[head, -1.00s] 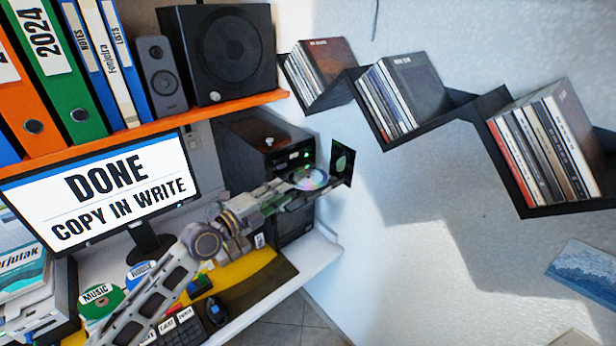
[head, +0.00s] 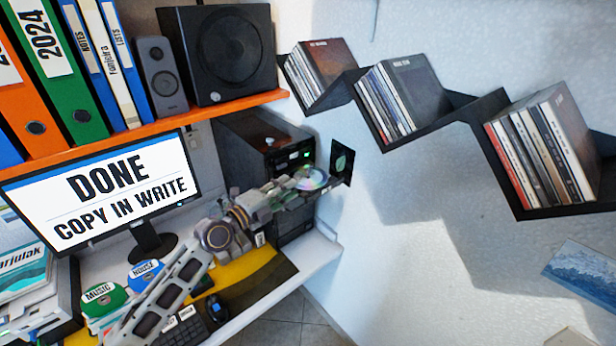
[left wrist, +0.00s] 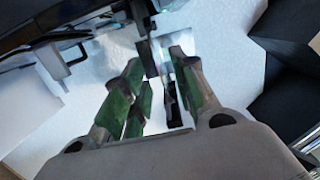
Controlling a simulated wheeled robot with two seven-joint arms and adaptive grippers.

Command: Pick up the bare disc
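The bare disc (head: 313,178) is shiny, with rainbow glints. In the head view it shows in front of the black computer tower (head: 258,140), at the tip of my left gripper (head: 296,187). The gripper partly covers it, and I cannot tell whether they touch or what supports the disc. In the left wrist view my left gripper's green-padded fingers (left wrist: 158,92) stand apart with a light gap between them. I cannot make out the disc clearly there. My right gripper is not in view.
A monitor (head: 105,190) reads "DONE COPY IN WRITE". Green and blue labelled discs or cases (head: 100,294) lie on the desk near my left arm. A black zigzag shelf (head: 455,112) with cases hangs on the right wall. A small dark panel (head: 342,160) is close beyond the disc.

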